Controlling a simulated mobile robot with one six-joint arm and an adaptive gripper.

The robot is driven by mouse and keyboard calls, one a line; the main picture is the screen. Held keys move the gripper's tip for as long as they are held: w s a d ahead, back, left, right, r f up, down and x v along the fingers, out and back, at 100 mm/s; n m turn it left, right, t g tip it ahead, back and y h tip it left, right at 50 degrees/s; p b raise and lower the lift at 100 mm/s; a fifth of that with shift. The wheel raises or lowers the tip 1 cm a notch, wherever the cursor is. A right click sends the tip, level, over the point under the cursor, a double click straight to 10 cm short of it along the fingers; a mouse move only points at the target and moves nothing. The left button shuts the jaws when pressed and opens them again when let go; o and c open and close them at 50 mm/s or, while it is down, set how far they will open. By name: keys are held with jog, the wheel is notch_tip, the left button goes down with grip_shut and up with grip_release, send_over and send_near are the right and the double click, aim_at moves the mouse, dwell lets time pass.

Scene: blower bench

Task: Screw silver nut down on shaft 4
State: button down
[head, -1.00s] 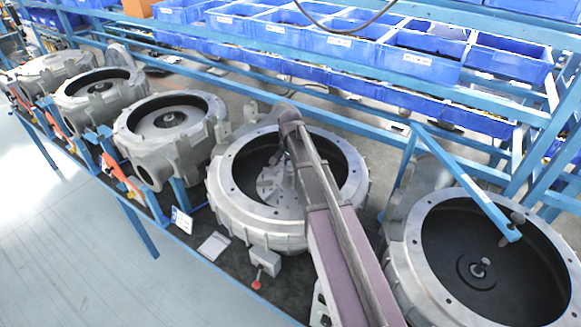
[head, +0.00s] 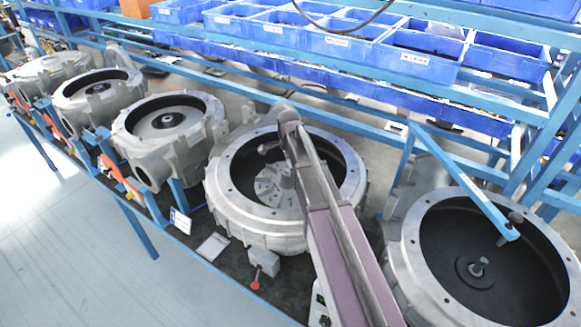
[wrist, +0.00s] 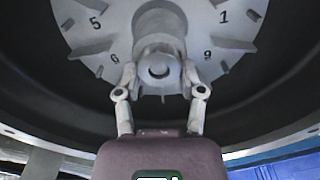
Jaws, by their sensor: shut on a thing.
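In the wrist view, my gripper (wrist: 159,80) has its two fingertips on either side of a round silver piece, the nut (wrist: 160,66), at the middle of a grey finned wheel (wrist: 98,38). The nut sits at the end of the wheel's thick hub (wrist: 158,22); how far down it sits on the shaft cannot be told. Dark numbers stand on the wheel. The wheel also shows in the head view, inside the open round housing (head: 225,213). There my arm reaches over the rim and hides the nut and fingertips.
Another open housing (head: 408,262) with a bare central shaft (head: 478,266) stands to the right. Several grey housings (head: 165,118) line the bench to the left. A blue frame bar (head: 468,190) crosses near the right housing. Blue bins (head: 420,65) fill the rack behind.

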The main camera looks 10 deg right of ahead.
jog(key=m, duration=0.2)
jog(key=a+m, duration=0.1)
jog(key=shift+m, duration=0.4)
jog(key=m, duration=0.3)
jog(key=shift+m, duration=0.4)
jog(key=m, duration=0.3)
jog(key=shift+d+m, duration=0.15)
jog(key=shift+m, duration=1.95)
jog(key=c, duration=0.5)
grip_release()
jog(key=shift+n, duration=0.3)
